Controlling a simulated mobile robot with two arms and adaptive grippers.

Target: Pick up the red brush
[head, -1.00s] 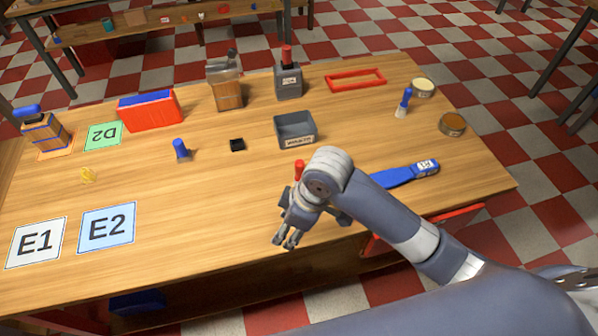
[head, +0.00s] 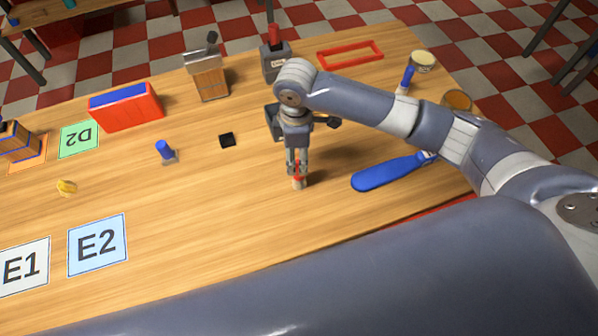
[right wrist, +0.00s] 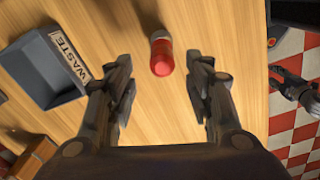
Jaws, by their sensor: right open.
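The red brush (head: 298,181) stands upright on the wooden table. Its red handle points up, and its top is partly covered by my gripper in the head view. My right gripper (head: 297,170) is pointing down over it. In the right wrist view the jaws are open, and the red brush (right wrist: 161,58) shows between the two fingertips, with gaps on both sides. A dark gripper-like part (right wrist: 292,90) at the right edge of that view looks like my left gripper; its jaws are too unclear to read.
The grey WASTE tray (right wrist: 40,72) is close behind the brush. A blue dustpan-like tool (head: 388,174) lies to the right. The table front-left of the brush is clear.

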